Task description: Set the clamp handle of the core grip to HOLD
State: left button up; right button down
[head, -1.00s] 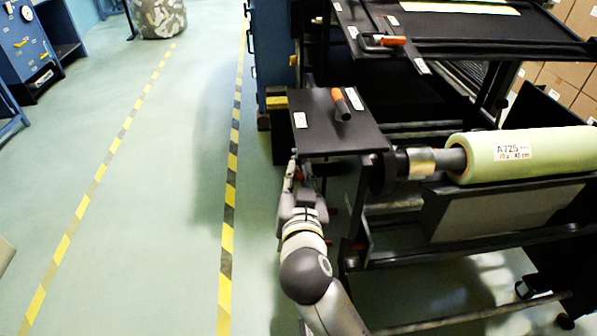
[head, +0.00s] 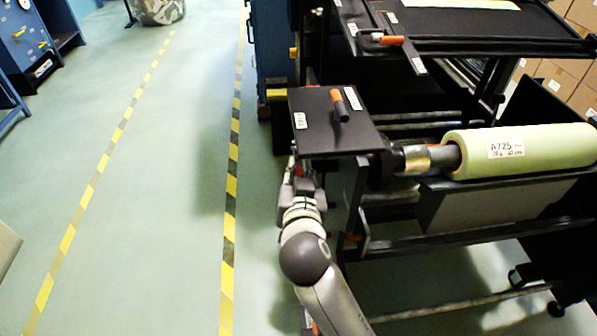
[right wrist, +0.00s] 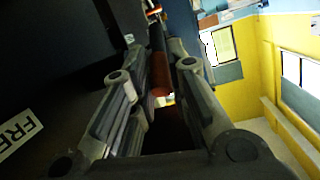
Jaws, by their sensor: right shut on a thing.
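My right gripper (head: 297,162) is at the near left edge of the black plate (head: 320,143), its fingertips partly hidden there. In the right wrist view, the fingers (right wrist: 155,85) are closed around an orange-red handle (right wrist: 160,75) with a dark upper part. A white label reading FREE (right wrist: 18,132) is on the dark panel left of the fingers. No HOLD label is readable. An orange-ended lever (head: 340,104) stands on the plate between two small white labels. I cannot tell whether the held handle belongs to it. My left gripper is not in view.
A pale green roll (head: 550,148) labelled A725 sits on a shaft right of the plate. Another orange-handled lever (head: 385,40) is on the black machine bed at the top. Open floor with yellow-black tape (head: 231,190) is to the left.

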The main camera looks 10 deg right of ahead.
jog(key=c, duration=1.7)
grip_release()
jog(key=shift+o, duration=0.2)
jog(key=v, duration=0.7)
jog(key=shift+s, duration=0.25)
jog(key=shift+a+r, duration=0.1)
